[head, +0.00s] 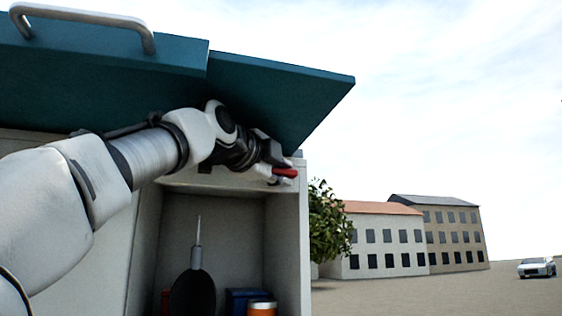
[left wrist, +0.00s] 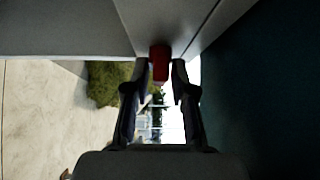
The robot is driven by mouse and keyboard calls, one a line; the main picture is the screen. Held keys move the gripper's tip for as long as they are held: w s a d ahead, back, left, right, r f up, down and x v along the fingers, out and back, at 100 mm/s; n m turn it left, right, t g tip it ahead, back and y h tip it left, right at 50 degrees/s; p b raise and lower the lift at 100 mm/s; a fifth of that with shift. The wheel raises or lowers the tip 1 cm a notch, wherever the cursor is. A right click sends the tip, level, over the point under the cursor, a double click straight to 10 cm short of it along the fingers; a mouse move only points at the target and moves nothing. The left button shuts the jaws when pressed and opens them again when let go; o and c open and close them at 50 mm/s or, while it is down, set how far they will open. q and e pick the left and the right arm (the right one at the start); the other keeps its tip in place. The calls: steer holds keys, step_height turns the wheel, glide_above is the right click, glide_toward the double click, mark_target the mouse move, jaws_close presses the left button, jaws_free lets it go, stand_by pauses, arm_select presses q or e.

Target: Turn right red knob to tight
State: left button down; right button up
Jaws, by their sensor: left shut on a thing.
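The red knob (head: 285,173) sits at the upper right front corner of the open-fronted cabinet, under the raised teal lid. My left gripper (head: 275,171) reaches it from the left. In the left wrist view the knob (left wrist: 160,62) shows as a dark red block between the two black fingertips (left wrist: 160,72). The gripper is shut on the knob. How far the knob is turned cannot be told. My right gripper is in neither view.
The teal lid (head: 290,95) slopes close above my left arm. The cabinet's right wall (head: 287,245) stands below the knob. Inside are a dark round tool (head: 193,293), an orange can (head: 262,309) and a blue box (head: 238,296). Open ground lies right.

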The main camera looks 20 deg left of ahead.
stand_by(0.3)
arm_select(q)
steer(key=c, duration=1.2)
jaws_free()
steer(key=shift+o, duration=0.2)
